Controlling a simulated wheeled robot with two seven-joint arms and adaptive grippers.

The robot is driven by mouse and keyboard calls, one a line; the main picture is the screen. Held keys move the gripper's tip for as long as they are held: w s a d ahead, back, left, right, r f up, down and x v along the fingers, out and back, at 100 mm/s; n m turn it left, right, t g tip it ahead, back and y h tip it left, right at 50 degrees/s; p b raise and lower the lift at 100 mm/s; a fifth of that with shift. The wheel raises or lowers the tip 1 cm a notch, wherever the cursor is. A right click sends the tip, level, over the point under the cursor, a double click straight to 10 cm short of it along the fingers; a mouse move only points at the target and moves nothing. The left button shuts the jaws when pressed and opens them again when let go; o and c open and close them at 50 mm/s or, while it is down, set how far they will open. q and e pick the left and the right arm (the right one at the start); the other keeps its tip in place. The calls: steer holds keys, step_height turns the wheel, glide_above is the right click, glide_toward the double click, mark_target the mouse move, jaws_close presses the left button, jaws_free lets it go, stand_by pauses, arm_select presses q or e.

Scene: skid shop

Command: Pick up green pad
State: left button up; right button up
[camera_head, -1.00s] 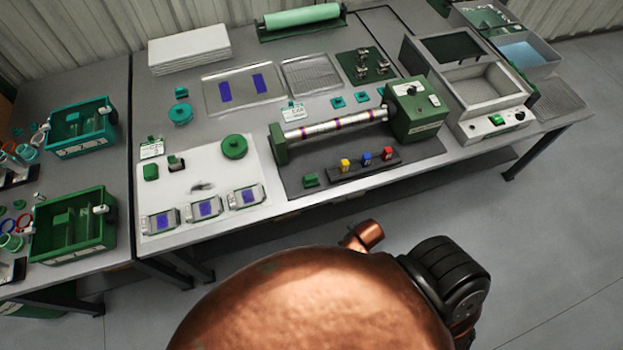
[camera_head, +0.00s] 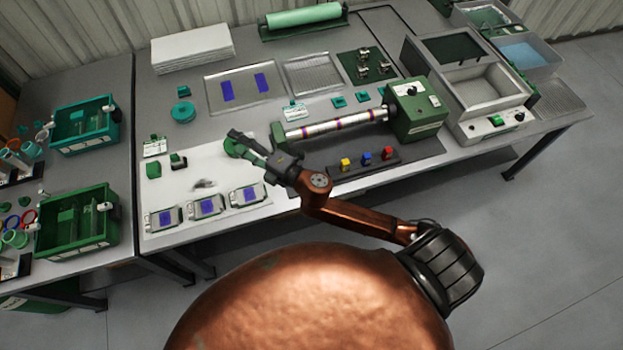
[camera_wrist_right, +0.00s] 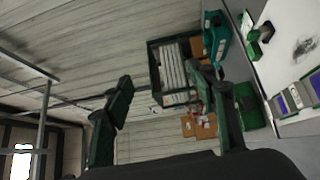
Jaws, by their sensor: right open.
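Several green items lie on the white sheet, and I cannot tell for sure which is the pad. A small green block (camera_head: 153,170) sits at its left, beside a green piece with a dark part (camera_head: 178,160). A round green disc (camera_head: 231,147) is partly hidden behind my right gripper (camera_head: 240,146), which hovers over or near it. The right gripper is open and empty, its fingers spread in the right wrist view (camera_wrist_right: 161,92). There the green block (camera_wrist_right: 252,49) shows at the upper right, outside the fingers. My left gripper is not in view.
Three framed grey pieces with blue squares (camera_head: 206,206) line the sheet's front. A roller machine (camera_head: 417,112) stands to the right, with coloured blocks (camera_head: 367,158) before it. A teal bin (camera_head: 84,125) and a green bin (camera_head: 76,221) stand on the left table.

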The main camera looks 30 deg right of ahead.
steer(key=s+a+f+n+g+y, duration=0.1)
steer(key=s+a+n+g+y, duration=0.2)
steer(key=a+n, duration=0.35)
steer(key=s+a+f+n+g+y, duration=0.1)
steer(key=a+f+n+g+y, duration=0.15)
steer(key=a+n+g, duration=0.4)
steer(key=s+d+f+n+g+h, duration=0.3)
steer(key=s+d+f+n+g, duration=0.1)
steer(key=f+n, duration=0.6)
steer(key=d+f+n+g+h, duration=0.1)
steer(key=d+f+h, duration=0.2)
steer(key=d, duration=0.7)
steer(key=w+d+f+n+g+h, duration=0.1)
steer(key=d+f+n+h, duration=0.1)
steer(key=d, duration=0.8)
steer(key=d+f+n+g+h, duration=0.1)
steer(key=d+f+h, duration=0.3)
steer(key=d, duration=0.6)
steer(key=shift+w+n+h, duration=0.3)
steer(key=shift+n+h, duration=0.1)
steer(key=shift+h, duration=0.45)
steer(key=shift+d+f, duration=0.15)
steer(key=shift+f, duration=0.15)
steer(key=f, duration=0.6)
steer(key=shift+w+a+f, duration=0.3)
steer(key=shift+a+f, duration=0.05)
steer(key=shift+f, duration=0.05)
